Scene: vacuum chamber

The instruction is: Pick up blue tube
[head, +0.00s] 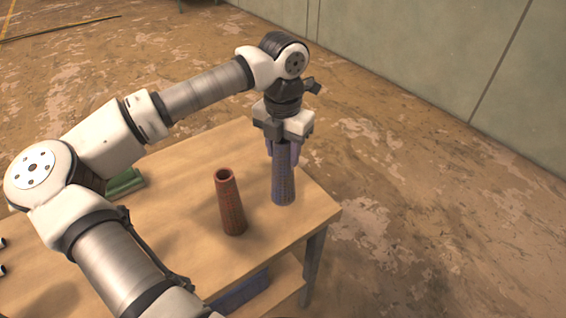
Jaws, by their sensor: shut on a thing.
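The blue tube (284,185) stands upright near the right end of the wooden table, in the head view. My gripper (283,152) points down over it and is shut on its upper part, with the fingers on its sides. The tube's top is hidden by the gripper. I cannot tell whether the tube's base touches the table or is slightly above it.
A red-brown tube (230,205) stands upright on the table (190,224), just left of the blue tube. A green object (124,184) lies at the left, partly behind my arm. A blue bin (243,291) sits on the lower shelf. Floor is clear at the right.

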